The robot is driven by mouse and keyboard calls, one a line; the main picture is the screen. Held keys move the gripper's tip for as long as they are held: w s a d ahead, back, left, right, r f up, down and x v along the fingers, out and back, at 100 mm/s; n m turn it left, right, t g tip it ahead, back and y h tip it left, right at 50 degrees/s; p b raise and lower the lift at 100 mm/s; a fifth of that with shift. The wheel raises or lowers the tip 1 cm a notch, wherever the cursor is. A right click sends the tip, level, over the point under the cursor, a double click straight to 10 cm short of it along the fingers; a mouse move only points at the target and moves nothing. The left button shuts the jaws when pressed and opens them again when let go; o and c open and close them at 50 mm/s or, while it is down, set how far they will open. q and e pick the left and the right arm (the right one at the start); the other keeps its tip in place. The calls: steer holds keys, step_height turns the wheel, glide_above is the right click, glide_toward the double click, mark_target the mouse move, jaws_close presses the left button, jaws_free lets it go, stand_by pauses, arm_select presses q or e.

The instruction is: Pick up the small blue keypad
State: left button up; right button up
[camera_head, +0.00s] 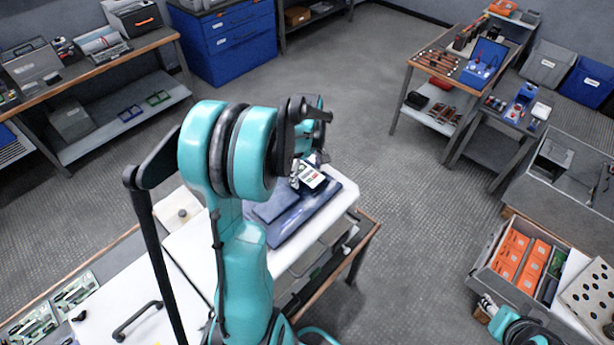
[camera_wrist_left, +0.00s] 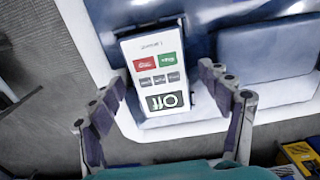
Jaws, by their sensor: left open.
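The keypad (camera_head: 312,177) has a white face with red, green and grey buttons and a dark "OFF" label; it shows large in the left wrist view (camera_wrist_left: 155,72). Little blue shows on it in these views. It lies at the edge of a dark blue case (camera_head: 290,218) on a white-topped bench. My left gripper (camera_wrist_left: 160,78) is open, with one finger on each side of the keypad's lower part in the wrist view. Whether the fingers touch it I cannot tell. In the head view, my left arm partly hides the gripper. My right gripper (camera_head: 488,304) is small at the lower right; its jaws are unclear.
A grey crate (camera_head: 480,272) with orange boxes stands at the right. A bench at the upper right holds a blue box (camera_head: 484,62). A wooden-topped bench (camera_head: 110,62) stands at the upper left. The grey floor (camera_head: 320,90) between is clear.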

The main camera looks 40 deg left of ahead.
arm_select(q)
steer(key=c, duration=1.3)
